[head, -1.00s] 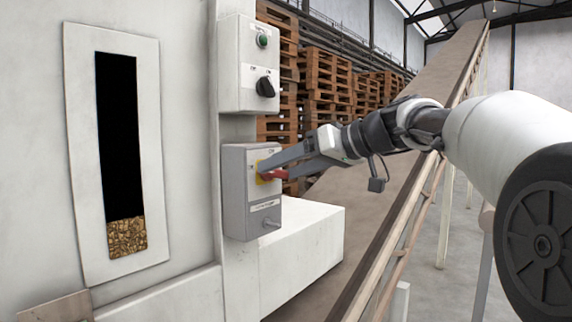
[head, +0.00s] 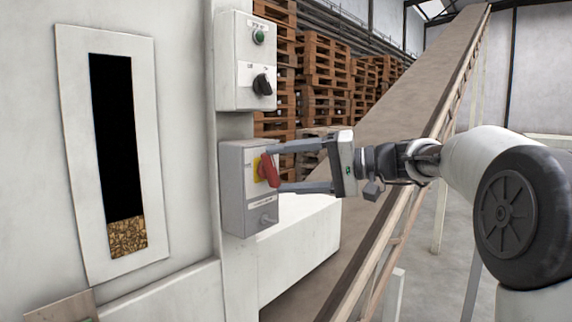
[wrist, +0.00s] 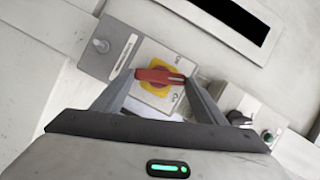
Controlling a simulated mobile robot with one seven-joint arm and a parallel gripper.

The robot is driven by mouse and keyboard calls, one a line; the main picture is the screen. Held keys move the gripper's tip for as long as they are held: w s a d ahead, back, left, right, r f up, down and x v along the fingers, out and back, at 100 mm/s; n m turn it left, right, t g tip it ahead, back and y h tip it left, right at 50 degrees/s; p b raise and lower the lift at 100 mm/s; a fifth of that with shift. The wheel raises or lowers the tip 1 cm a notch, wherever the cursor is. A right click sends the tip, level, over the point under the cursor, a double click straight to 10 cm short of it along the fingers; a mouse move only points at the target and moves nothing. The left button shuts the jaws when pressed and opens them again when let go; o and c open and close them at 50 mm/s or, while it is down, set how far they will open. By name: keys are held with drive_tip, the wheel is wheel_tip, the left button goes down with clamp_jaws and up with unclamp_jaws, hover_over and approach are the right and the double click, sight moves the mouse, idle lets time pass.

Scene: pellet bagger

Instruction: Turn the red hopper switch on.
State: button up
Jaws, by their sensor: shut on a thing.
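The red hopper switch (head: 269,170) is a red handle on a yellow plate (wrist: 155,88), on the front of a grey box (head: 233,190). In the head view the handle stands nearly upright, slightly tilted. My gripper (head: 274,168) reaches in from the right, one finger at the handle's upper end and one at its lower end. In the wrist view the red handle lies crosswise between the fingertips (wrist: 160,77). The gripper is shut on the handle, with the fingers well apart.
Above is a second box with a green button (head: 258,37) and a black knob (head: 262,84). A small grey knob (head: 266,219) sits low on the switch box. A white ledge (head: 300,250) juts out below. A sloping conveyor (head: 400,110) runs behind my arm.

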drive_tip(key=shift+f+m+y+p, duration=0.2)
drive_tip(key=shift+m+y, duration=0.25)
drive_tip(key=shift+m, duration=0.4)
drive_tip(key=shift+f+m+y+p, duration=0.1)
drive_tip(key=shift+m+y+p, duration=0.1)
drive_tip(key=shift+m+y, duration=0.45)
drive_tip(key=shift+m, duration=0.3)
drive_tip(key=o, duration=1.1)
drive_tip(key=shift+c, duration=0.2)
drive_tip(key=shift+d, duration=0.1)
drive_tip(key=p+v, duration=0.1)
drive_tip(key=v, duration=1.6)
drive_tip(key=shift+r, duration=0.25)
drive_tip(key=shift+s+d, duration=0.1)
drive_tip(key=shift+d, duration=0.05)
